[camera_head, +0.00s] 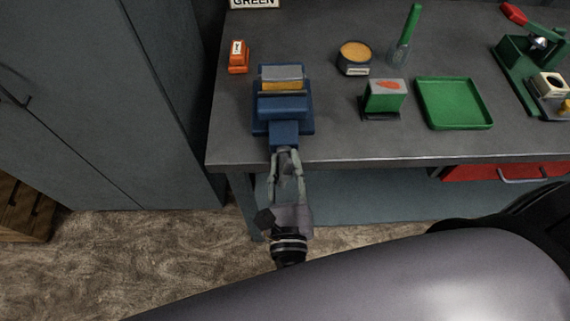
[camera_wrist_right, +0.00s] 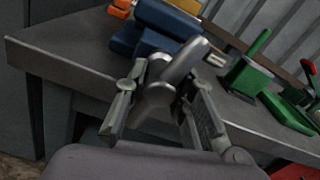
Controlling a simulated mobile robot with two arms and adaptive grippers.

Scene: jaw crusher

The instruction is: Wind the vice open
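The blue vice (camera_head: 284,104) stands on the bench near its front left corner, with a yellowish block (camera_head: 284,86) between its jaws. In the right wrist view the vice body (camera_wrist_right: 160,30) is at the top. The grey metal vice handle (camera_wrist_right: 180,68) faces me, tilted, at the screw's front end. My right gripper (camera_head: 286,160) is in front of the vice, past the bench edge. Its fingers (camera_wrist_right: 165,85) stand on either side of the handle's hub; whether they press on it is unclear. My left gripper is out of view.
The bench (camera_head: 330,140) also carries an orange block (camera_head: 238,57), a round tin (camera_head: 355,58), a green-and-grey box (camera_head: 384,98), a green tray (camera_head: 455,103) and a green press (camera_head: 525,72). A grey cabinet (camera_head: 130,100) stands to the left. A red drawer (camera_head: 505,171) is under the bench.

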